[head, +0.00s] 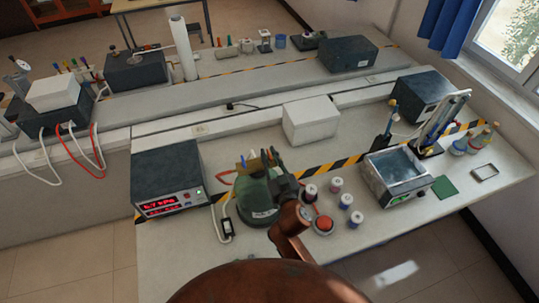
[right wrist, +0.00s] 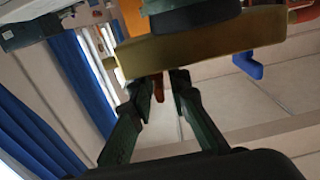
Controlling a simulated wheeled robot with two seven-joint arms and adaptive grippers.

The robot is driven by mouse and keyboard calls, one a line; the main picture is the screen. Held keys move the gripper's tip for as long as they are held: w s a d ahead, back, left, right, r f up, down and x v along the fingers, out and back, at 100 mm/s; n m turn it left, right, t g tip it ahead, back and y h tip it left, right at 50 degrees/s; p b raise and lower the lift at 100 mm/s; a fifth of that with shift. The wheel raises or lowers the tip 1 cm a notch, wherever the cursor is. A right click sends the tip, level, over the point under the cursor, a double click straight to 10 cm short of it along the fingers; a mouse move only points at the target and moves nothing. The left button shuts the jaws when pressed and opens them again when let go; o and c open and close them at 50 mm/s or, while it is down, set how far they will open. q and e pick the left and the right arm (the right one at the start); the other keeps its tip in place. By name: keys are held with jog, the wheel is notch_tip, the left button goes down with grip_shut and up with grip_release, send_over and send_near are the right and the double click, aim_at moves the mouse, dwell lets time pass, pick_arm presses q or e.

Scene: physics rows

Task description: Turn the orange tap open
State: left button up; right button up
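A green rounded vessel (head: 258,207) stands on the bench, with small coloured taps on its top. My right gripper (head: 271,158) is at the top of this vessel, and its dark fingers cover part of the taps. In the right wrist view a brass bar (right wrist: 200,45) crosses above the fingertips, with a blue tap handle (right wrist: 248,66) at its right. A narrow orange piece, apparently the orange tap (right wrist: 158,88), shows between the fingertips. The fingers stand apart with gaps beside it; contact cannot be told. The orange tap is not clear in the head view. My left gripper is out of view.
A dark meter box (head: 168,175) with a red display stands left of the vessel. Several small capped jars stand to the right, near a metal bath (head: 372,183). A white box (head: 311,122) stands behind. The bench is clear at its front left.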

grip_shut()
